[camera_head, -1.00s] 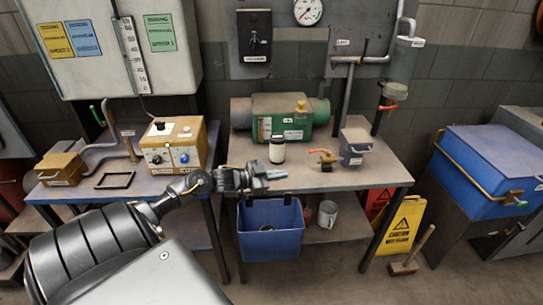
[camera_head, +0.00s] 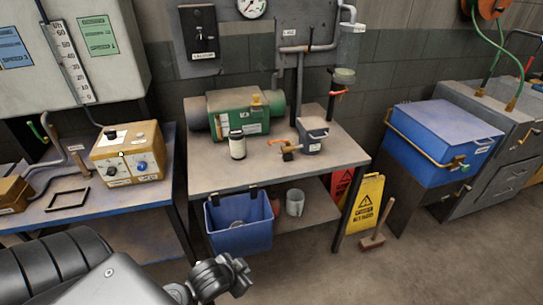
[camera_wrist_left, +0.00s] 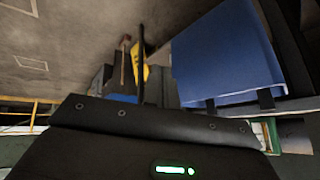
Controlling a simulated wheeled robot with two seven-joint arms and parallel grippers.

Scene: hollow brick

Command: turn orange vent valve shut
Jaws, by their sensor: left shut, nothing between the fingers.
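Two orange-handled valves show in the head view, and I cannot tell which is the vent valve. One small brass valve with an orange handle (camera_head: 277,142) is on the middle table, left of a grey box. The other orange-red handle (camera_head: 340,92) is on the pipe below the clear cylinder at the back right of that table. My left gripper (camera_head: 241,276) is shut and empty, low in front of the table and below the blue bin, well apart from both valves. My right gripper is out of view.
A yellow caution sign (camera_head: 365,205) stands right.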

